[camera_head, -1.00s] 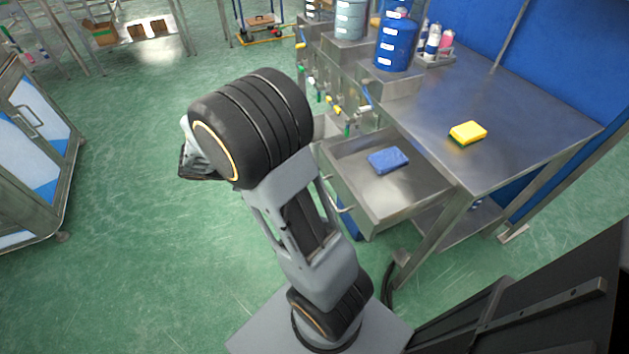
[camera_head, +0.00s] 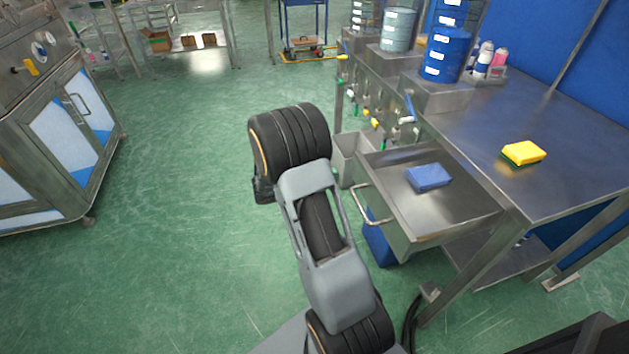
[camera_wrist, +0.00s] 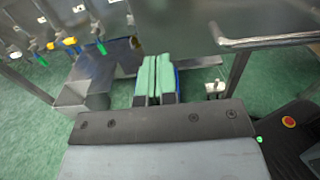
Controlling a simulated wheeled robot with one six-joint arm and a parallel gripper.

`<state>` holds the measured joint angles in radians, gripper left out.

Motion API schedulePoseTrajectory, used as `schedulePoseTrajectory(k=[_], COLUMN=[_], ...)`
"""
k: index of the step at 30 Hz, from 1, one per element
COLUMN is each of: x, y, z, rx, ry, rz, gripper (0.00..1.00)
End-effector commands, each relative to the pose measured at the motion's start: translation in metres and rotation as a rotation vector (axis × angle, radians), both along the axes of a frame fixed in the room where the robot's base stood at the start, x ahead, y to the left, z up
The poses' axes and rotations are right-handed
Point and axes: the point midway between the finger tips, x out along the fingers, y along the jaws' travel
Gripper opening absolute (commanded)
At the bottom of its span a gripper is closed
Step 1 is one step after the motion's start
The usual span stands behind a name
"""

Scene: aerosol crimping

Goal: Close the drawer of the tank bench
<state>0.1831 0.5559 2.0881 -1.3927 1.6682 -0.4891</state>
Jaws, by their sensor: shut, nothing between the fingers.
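The drawer (camera_head: 456,214) of the steel tank bench (camera_head: 570,130) is pulled open, with a blue sponge (camera_head: 428,177) lying in it. Its bar handle (camera_head: 364,205) is on the left-facing front. In the wrist view the drawer front (camera_wrist: 180,22) is at the top, and the handle (camera_wrist: 268,42) is at the upper right. My gripper (camera_wrist: 157,62) shows there with its two green fingertips together and nothing between them, below the drawer front in the picture and left of the handle. I see no contact with either. In the head view my arm hides most of the gripper.
A yellow sponge (camera_head: 523,153) lies on the bench top. A blue tank (camera_head: 446,55) stands behind. A grey bin (camera_head: 347,158) stands beside the drawer, and a blue object (camera_head: 379,243) is under it. Green floor left of my arm is clear up to a cabinet (camera_head: 75,135).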

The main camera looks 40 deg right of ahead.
Motion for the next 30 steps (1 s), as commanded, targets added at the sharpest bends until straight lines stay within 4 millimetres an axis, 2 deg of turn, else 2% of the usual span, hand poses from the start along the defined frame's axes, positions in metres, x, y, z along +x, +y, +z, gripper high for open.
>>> schedulePoseTrajectory(k=[6,12,30], x=[-0.013,-0.018,-0.019], y=[-0.029,-0.042,-0.047], z=[-0.001,-0.001,0.001], rx=[0.001,0.001,0.001], ry=[-0.001,0.000,0.000], rz=[-0.003,-0.001,0.006], gripper=[0.00,0.00,0.00])
